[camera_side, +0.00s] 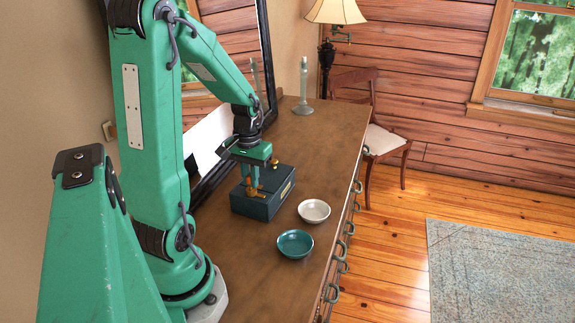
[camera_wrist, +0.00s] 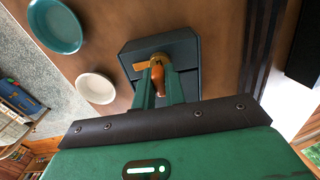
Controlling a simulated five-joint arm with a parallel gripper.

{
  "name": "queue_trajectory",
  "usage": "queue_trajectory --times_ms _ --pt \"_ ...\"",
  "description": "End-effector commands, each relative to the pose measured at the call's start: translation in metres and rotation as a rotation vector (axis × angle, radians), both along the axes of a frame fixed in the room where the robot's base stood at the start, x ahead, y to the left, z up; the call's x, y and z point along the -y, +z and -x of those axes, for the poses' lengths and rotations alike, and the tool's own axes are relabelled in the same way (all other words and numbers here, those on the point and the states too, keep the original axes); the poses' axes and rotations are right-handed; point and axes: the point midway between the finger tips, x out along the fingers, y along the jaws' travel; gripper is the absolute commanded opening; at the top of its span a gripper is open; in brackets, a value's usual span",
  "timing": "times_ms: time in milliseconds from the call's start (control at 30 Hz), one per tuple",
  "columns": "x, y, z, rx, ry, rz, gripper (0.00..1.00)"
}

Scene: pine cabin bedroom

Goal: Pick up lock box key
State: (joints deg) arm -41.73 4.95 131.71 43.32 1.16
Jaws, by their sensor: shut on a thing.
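The lock box (camera_side: 264,206) is a dark blue-grey box standing on the wooden dresser top; in the wrist view (camera_wrist: 188,48) it lies just beyond my fingers. The key (camera_side: 254,191) is brass-coloured and at the top of the box; in the wrist view its orange-brown grip (camera_wrist: 157,72) sits between my fingers. My gripper (camera_side: 250,186) points down over the box and is shut on the key; it also shows in the wrist view (camera_wrist: 158,88). I cannot tell whether the key's lower end is inside the box.
A white bowl (camera_side: 314,211) and a teal bowl (camera_side: 295,244) stand right of and in front of the box. A candlestick (camera_side: 303,90) stands at the far end of the dresser (camera_side: 335,135). A framed mirror (camera_side: 266,50) leans behind. The dresser top between the box and candlestick is clear.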

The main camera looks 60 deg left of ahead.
Motion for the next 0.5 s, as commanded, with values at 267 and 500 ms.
queue_trajectory --times_ms 267,500 --pt "-0.001 0.028 -0.001 0.004 0.000 -0.003 0.00" --pt "0.026 0.051 -0.005 0.003 -0.006 -0.003 0.00"
